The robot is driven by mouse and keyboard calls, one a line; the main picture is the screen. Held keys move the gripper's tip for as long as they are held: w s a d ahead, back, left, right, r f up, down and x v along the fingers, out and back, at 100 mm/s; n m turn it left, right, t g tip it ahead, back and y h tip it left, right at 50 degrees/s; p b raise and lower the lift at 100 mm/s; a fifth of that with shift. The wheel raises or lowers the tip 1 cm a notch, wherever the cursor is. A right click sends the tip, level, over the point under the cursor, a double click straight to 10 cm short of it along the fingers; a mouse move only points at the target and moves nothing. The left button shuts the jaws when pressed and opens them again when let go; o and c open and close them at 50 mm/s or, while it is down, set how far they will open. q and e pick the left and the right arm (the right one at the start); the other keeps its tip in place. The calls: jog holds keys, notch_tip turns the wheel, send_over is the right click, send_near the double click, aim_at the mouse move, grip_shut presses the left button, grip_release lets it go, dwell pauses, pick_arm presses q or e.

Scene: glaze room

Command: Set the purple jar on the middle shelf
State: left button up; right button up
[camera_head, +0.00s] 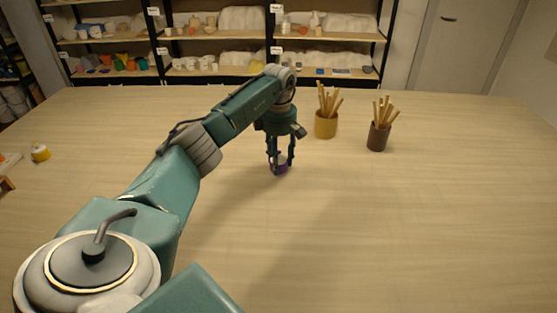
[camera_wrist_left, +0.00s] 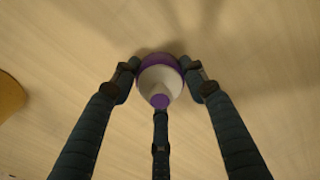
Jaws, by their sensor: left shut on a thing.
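The purple jar (camera_head: 280,168) is at the middle of the table in the head view, mostly hidden by my fingers. In the left wrist view the jar (camera_wrist_left: 160,78) shows from above, with a purple rim, a pale shoulder and a purple knob. My left gripper (camera_head: 280,162) points down over it, its fingers shut around the jar's sides. I cannot tell whether the jar touches the table. The shelves (camera_head: 222,38) stand behind the table, with several levels holding pots and pale wrapped goods. My right gripper is not in view.
A yellow pot (camera_head: 325,125) and a brown pot (camera_head: 377,138), both with wooden sticks, stand right of my left gripper. A small yellow jar (camera_head: 40,153) is at the far left. The table's right and front areas are clear.

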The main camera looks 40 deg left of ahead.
pick_arm(q)
jog(key=shift+f, duration=0.3)
jog(key=o, duration=1.4)
jog(key=shift+f, duration=0.1)
